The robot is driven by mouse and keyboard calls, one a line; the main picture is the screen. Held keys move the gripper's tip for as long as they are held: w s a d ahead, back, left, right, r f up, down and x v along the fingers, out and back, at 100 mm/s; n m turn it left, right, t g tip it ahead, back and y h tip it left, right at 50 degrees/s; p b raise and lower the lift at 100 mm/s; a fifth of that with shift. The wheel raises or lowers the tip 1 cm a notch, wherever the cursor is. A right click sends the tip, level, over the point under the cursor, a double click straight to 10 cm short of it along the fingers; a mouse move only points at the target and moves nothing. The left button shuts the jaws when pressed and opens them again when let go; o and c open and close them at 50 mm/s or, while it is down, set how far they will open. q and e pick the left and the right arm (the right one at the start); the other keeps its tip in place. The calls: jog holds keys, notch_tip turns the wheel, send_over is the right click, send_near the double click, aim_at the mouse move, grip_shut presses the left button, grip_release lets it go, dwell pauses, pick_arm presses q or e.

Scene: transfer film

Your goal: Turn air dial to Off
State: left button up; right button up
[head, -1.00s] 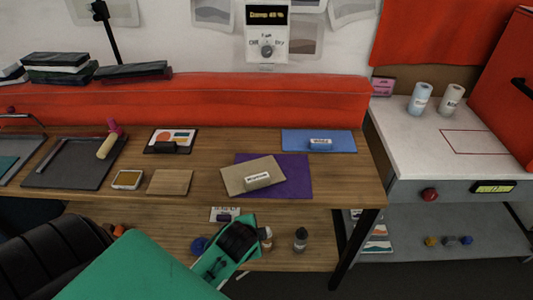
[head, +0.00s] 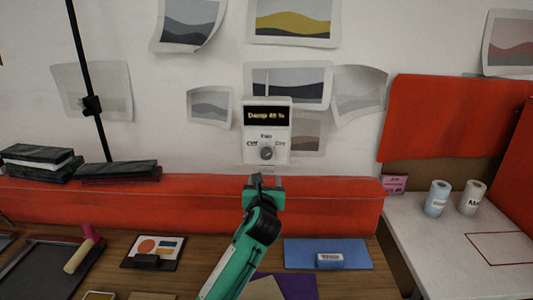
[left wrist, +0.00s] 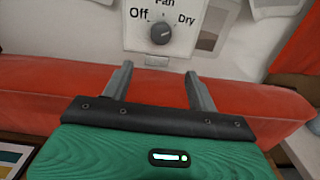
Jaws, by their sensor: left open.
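The air dial (head: 267,153) is a round grey knob on a white wall box (head: 266,130) with a dark display. It also shows in the left wrist view (left wrist: 160,33). The labels read Off at its left, Fan above and Dry at its right; I cannot tell for sure where its pointer stands. My left gripper (head: 262,180) is just below the box in the head view. In the left wrist view its two fingers (left wrist: 158,78) are apart and empty, pointing up toward the dial without touching it. My right gripper is not in view.
A red padded ledge (head: 150,205) runs along the wall behind the wooden bench. Prints (head: 290,80) hang around the box. A black pole (head: 85,60) stands at the left. A blue mat (head: 350,254) with an eraser-like block (head: 330,261) lies on the bench.

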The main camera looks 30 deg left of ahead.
aim_at(266, 155)
pick_arm(q)
jog(key=x, duration=0.4)
jog(key=p+x, duration=0.1)
jog(key=x, duration=0.3)
jog(key=r+p+x, duration=0.1)
jog(key=x, duration=0.3)
jog(key=shift+w+a+r, duration=0.1)
jog(key=shift+w+a, duration=0.05)
jog(key=shift+w, duration=0.05)
jog(key=shift+w+a, duration=0.15)
jog(key=shift+w, duration=0.1)
jog(key=shift+w+a, duration=0.1)
jog(key=shift+w, duration=0.05)
jog(key=shift+c, duration=0.5)
jog(key=c, duration=0.9)
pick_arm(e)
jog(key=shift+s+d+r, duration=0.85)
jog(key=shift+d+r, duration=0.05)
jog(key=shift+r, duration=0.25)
